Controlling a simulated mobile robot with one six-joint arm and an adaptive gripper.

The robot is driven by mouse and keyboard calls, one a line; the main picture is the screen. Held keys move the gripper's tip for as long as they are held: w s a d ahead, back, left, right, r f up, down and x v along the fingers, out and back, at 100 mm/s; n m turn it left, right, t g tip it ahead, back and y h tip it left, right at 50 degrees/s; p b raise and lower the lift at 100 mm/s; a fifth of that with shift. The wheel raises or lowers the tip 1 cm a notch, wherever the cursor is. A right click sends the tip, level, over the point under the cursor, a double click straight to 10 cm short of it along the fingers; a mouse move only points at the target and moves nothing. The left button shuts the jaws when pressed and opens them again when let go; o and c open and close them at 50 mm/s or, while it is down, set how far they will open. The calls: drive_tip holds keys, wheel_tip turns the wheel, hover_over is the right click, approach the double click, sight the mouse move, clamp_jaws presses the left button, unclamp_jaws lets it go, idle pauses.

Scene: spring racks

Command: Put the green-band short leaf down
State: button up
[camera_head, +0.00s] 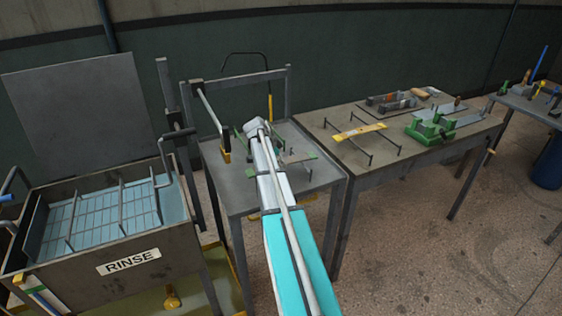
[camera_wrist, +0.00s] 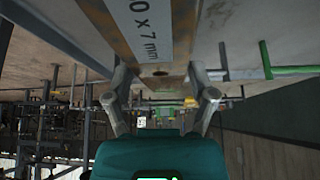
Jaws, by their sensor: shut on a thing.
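In the head view my arm reaches over the small grey table (camera_head: 233,190) and hides most of the gripper. Green pieces (camera_head: 311,154) show on either side of the arm, low over that table. I cannot tell whether the leaf touches anything beneath it.
A rinse tank (camera_head: 127,262) with a wire rack stands at left. Posts and a handled bar (camera_head: 211,108) rise by the small table. On the right table (camera_head: 360,165), a yellow-banded leaf (camera_head: 360,131) rests across rods near a green vise (camera_head: 431,127). A green bar (camera_wrist: 296,70) shows in the wrist view.

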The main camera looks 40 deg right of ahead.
drive_tip(key=shift+f+b, duration=0.4)
drive_tip(key=shift+f, duration=0.05)
drive_tip(key=o, duration=1.2)
drive_tip(key=shift+o, duration=0.2)
drive_tip(key=shift+r, duration=0.1)
drive_tip(key=shift+r+p, duration=0.6)
drive_tip(key=shift+p, duration=0.1)
drive_tip(key=p+v, duration=1)
drive_tip(key=v, duration=0.1)
drive_tip(key=shift+a+r, duration=0.2)
drive_tip(key=shift+r, duration=0.05)
